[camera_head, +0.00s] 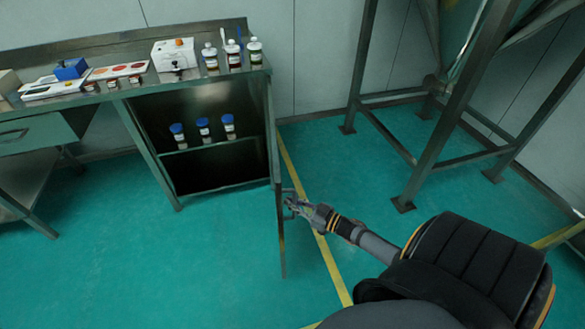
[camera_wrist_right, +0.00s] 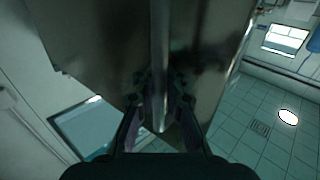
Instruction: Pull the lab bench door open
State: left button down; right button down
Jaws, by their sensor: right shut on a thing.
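The lab bench door (camera_head: 279,235) stands swung open at the right side of the bench cabinet and shows nearly edge-on in the head view. Its metal face (camera_wrist_right: 95,40) fills much of the right wrist view. My right gripper (camera_head: 291,207) is at the outer face of the door, shut on the door handle. In the right wrist view the handle (camera_wrist_right: 160,60) is a vertical bar running between the two fingers (camera_wrist_right: 160,100). The open cabinet (camera_head: 215,165) shows a shelf with blue-capped bottles (camera_head: 203,128). My left gripper is not in view.
The bench top (camera_head: 130,92) holds several bottles, a white device (camera_head: 175,55) and trays. A metal frame (camera_head: 445,140) stands at the right. The green floor (camera_head: 150,265) in front of the cabinet is clear.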

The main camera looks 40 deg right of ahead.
jog(key=c, duration=1.8)
grip_release()
jog(key=shift+s+f, duration=0.25)
jog(key=o, duration=0.4)
jog(key=shift+s+a+r, duration=0.1)
jog(key=shift+r, duration=0.15)
jog(key=v, duration=1.1)
jog(key=shift+s+d, duration=0.25)
jog(key=shift+s, duration=0.1)
